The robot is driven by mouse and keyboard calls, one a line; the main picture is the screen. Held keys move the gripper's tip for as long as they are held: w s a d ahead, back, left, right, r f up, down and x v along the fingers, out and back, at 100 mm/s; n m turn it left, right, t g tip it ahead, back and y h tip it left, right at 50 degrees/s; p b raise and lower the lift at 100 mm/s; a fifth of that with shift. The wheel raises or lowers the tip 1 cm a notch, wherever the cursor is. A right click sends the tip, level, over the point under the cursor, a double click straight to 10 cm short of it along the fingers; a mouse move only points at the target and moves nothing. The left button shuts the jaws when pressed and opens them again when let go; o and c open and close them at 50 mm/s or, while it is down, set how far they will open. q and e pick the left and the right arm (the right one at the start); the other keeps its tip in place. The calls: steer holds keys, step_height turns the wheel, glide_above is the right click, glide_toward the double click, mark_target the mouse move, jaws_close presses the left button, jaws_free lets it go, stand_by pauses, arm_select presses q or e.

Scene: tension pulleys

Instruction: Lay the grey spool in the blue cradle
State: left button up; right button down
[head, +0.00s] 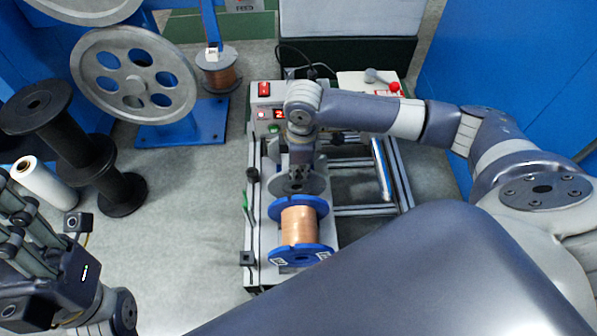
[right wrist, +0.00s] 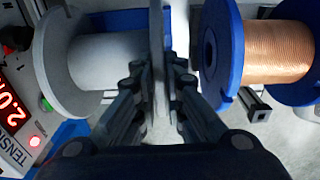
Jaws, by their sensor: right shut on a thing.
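My right gripper (head: 297,186) is shut on the rim of the grey spool (head: 319,185), over the tension machine. In the right wrist view the gripper (right wrist: 165,65) pinches the right flange of the grey spool (right wrist: 95,60), which has a bare pale core. Blue parts, apparently the blue cradle (right wrist: 120,18), show behind and below it. I cannot tell whether the spool touches the cradle. A blue spool with copper wire (head: 299,226) lies nearer me and shows at right in the wrist view (right wrist: 278,50). My left gripper (head: 20,215) is at the left edge, away from the machine.
The machine's control box (head: 265,105) has a red switch and a lit display. Black spools (head: 120,193), a white roll (head: 45,183) and a large grey wheel (head: 133,85) stand at left. The floor between them and the machine is clear.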

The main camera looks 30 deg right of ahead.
steer(key=shift+r, duration=0.1)
steer(key=c, duration=2.1)
jaws_free()
steer(key=o, duration=0.4)
